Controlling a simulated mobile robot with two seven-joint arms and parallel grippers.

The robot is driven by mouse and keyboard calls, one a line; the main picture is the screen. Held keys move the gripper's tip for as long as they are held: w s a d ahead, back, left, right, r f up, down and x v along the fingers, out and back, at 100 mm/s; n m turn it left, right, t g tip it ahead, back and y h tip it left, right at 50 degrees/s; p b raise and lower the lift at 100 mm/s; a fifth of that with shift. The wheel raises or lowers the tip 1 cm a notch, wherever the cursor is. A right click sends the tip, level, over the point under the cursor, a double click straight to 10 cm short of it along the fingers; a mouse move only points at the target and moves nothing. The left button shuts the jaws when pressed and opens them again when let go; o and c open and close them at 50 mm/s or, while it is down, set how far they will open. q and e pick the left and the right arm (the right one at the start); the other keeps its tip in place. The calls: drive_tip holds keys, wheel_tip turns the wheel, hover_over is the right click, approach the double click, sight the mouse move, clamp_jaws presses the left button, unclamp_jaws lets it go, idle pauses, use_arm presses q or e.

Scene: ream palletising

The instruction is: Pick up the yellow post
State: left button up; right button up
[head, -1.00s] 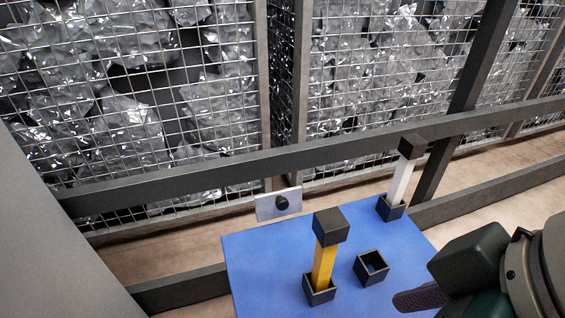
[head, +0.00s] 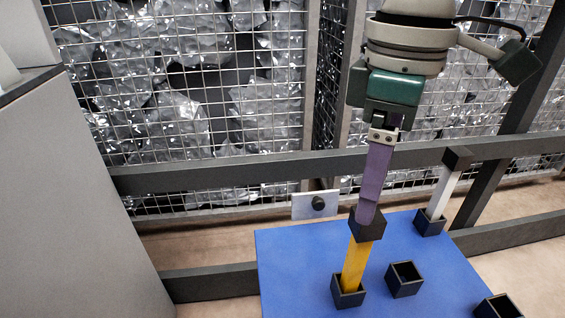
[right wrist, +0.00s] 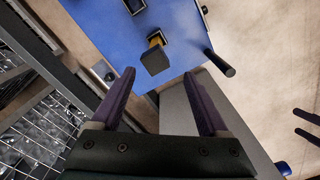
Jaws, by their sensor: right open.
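The yellow post (head: 356,265) stands upright in a black square socket (head: 348,292) on a blue board and has a black block cap (head: 367,228). My right gripper (head: 367,215) comes down from above, its purple fingertips at the cap in the head view. In the right wrist view, the right gripper (right wrist: 160,74) has its fingers wide apart. The cap (right wrist: 155,61) lies ahead, in line with the gap, and does not look gripped. Two dark finger-like shapes (right wrist: 308,126) at the right edge may be my left gripper; they are too small to judge.
The blue board (head: 300,255) also bears a white post (head: 442,190) with a black cap, an empty socket (head: 403,280) and another socket (head: 498,307). A plate with a black knob (head: 317,204) is behind it. A dark rail (head: 240,171) and wire mesh stand behind.

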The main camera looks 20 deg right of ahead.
sight(363, 237)
drive_tip(key=f+b, duration=0.1)
drive_tip(key=f, duration=0.1)
drive_tip(key=f+b, duration=0.1)
drive_tip(key=f, duration=0.1)
drive_tip(key=f+b, duration=0.2)
drive_tip(key=shift+w+d+f, duration=0.2)
drive_tip(key=shift+d+f, duration=0.15)
drive_tip(key=shift+r, duration=0.1)
drive_tip(key=shift+c, duration=0.3)
clamp_jaws()
idle(0.6)
